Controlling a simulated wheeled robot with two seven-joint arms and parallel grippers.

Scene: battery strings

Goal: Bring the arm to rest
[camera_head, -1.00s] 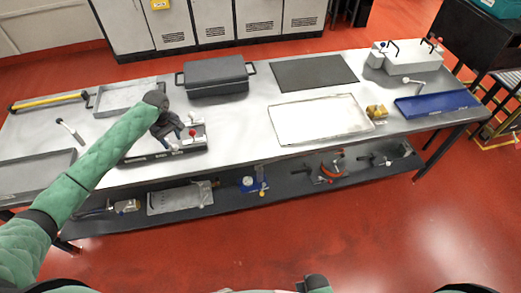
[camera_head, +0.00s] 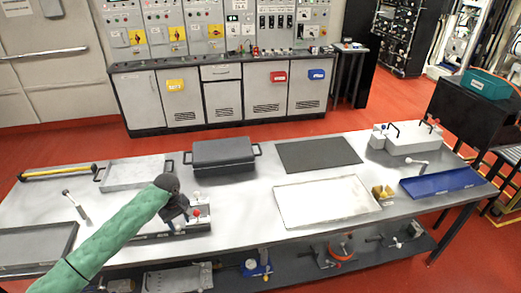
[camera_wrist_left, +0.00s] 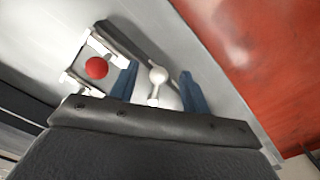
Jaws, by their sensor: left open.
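My left arm comes in from the left in the head view, and its gripper (camera_head: 182,216) is low over a dark fixture (camera_head: 190,229) near the table's front edge. A red knob (camera_head: 196,212) is on the fixture just right of the gripper. In the left wrist view the two blue fingers of my left gripper (camera_wrist_left: 160,88) are apart. A white ball-topped lever (camera_wrist_left: 158,75) shows between them, with no finger visibly touching it. The red knob (camera_wrist_left: 96,68) is outside the fingers, to the left. My right gripper is in neither view.
On the table (camera_head: 250,210) are a black lidded case (camera_head: 224,153), a dark mat (camera_head: 318,154), a white tray (camera_head: 325,201), a blue tray (camera_head: 441,183) and a grey tray (camera_head: 135,173). A lower shelf holds more fixtures. Control cabinets (camera_head: 215,75) stand behind.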

